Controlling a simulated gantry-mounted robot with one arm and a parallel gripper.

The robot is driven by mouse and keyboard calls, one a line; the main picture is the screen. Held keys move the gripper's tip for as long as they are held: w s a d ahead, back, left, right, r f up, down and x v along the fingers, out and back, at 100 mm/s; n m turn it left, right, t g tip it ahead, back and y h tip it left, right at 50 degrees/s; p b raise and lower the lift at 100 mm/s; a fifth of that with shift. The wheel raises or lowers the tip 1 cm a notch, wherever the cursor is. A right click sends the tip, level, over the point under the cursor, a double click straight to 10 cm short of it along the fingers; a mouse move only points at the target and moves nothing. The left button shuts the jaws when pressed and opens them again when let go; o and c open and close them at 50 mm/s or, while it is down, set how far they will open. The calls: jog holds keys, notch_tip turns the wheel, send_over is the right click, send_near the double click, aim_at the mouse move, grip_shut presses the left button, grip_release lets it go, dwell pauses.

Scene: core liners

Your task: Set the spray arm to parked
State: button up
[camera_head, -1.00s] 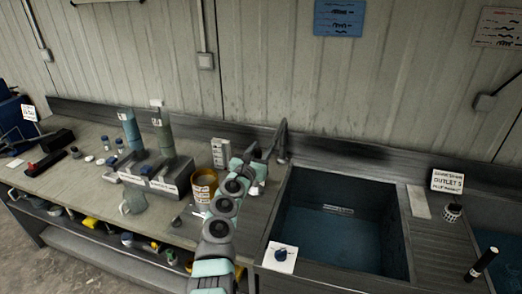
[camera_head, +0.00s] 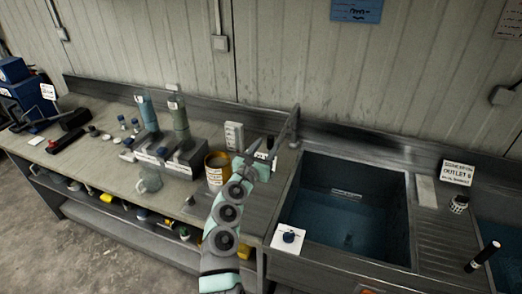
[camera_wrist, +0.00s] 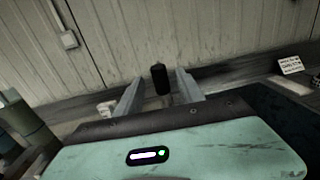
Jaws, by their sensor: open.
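The spray arm appears to be the slim dark post (camera_head: 294,122) at the back left corner of the sink (camera_head: 411,215); its lower part is partly hidden by my gripper. My gripper (camera_head: 268,148) is close to its left side in the head view. In the wrist view my gripper (camera_wrist: 158,84) is open, fingers apart. A short black upright cylinder (camera_wrist: 160,74) shows in the gap between the fingers; it may be the spray arm's grip. I cannot tell whether it is between the jaws or behind them.
A yellow-brown tub (camera_head: 218,168) stands just left of my arm, with a white box (camera_head: 234,136) behind it. Tall cylinders (camera_head: 148,113) stand farther left. An outlet sign (camera_head: 458,173) stands right of the sink.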

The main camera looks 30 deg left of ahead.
jog(key=s, duration=0.4)
jog(key=shift+f+p, duration=0.1)
jog(key=shift+p, duration=0.2)
dwell(0.3)
